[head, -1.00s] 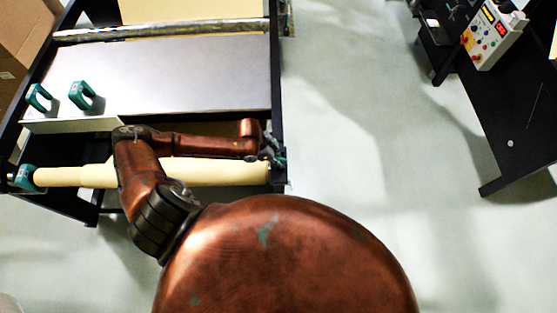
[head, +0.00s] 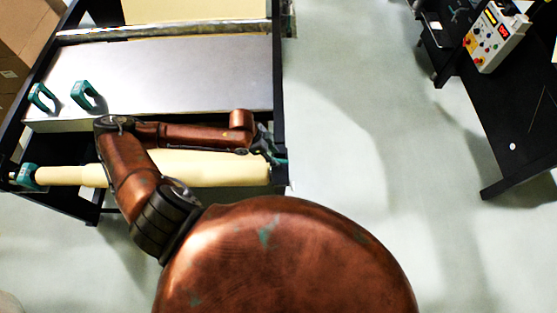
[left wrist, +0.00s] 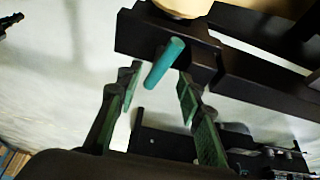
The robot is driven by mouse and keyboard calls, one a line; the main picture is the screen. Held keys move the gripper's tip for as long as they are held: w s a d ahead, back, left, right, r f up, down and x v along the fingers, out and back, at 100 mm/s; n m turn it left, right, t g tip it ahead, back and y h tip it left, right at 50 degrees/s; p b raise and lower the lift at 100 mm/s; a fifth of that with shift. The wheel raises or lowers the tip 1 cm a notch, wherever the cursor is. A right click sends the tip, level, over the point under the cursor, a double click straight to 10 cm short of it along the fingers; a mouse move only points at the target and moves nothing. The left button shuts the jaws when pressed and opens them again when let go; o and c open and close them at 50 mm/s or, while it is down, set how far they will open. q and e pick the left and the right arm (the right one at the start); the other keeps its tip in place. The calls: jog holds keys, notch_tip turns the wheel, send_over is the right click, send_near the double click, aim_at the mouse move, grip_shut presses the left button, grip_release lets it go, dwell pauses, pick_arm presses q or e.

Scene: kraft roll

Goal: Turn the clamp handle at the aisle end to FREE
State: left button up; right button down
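The kraft roll (head: 215,168) lies across the near end of the black rack. At its aisle end, a small teal clamp handle (head: 280,160) shows, partly hidden by my left gripper (head: 266,146). In the left wrist view the handle is a teal bar (left wrist: 165,62) on the dark frame below the roll's end (left wrist: 185,6). There my left gripper (left wrist: 158,85) is open, with green-padded fingers on either side of the handle's lower end. I see no clear contact. No FREE marking is legible. My right gripper is not in view.
A teal clamp (head: 24,176) sits at the roll's other end. Two teal handles (head: 88,96) stand on the grey panel (head: 190,75). A black table (head: 500,110) with a control box (head: 495,38) stands at right. The aisle floor (head: 350,120) between is clear.

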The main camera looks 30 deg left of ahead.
pick_arm(q)
jog(key=v, duration=0.5)
jog(key=shift+a+r, duration=0.15)
jog(key=shift+r, duration=0.2)
